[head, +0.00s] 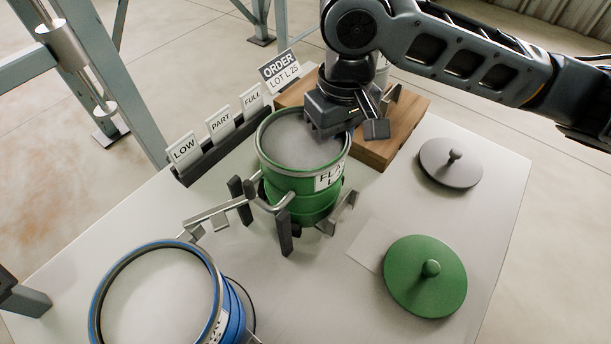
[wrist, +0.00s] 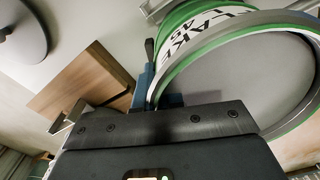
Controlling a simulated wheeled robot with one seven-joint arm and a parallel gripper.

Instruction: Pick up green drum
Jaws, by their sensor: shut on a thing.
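The green drum (head: 313,207) stands upright near the middle of the table, open at the top and filled with pale grey material. It has a white label, partly readable as "FLAKE". My gripper (head: 348,126) is at the drum's back right rim and shut on it. In the wrist view the drum (wrist: 185,18) fills the upper right, with its rim close against my gripper. The fingertips are mostly hidden there, so the exact grip on the rim does not show.
Grey posts and bent bars surround the drum's base. A blue drum (head: 237,318) stands front left. A green lid (head: 405,285) and a grey lid (head: 440,170) lie on the right. A wooden block (head: 405,115) and sign cards (head: 219,122) stand behind.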

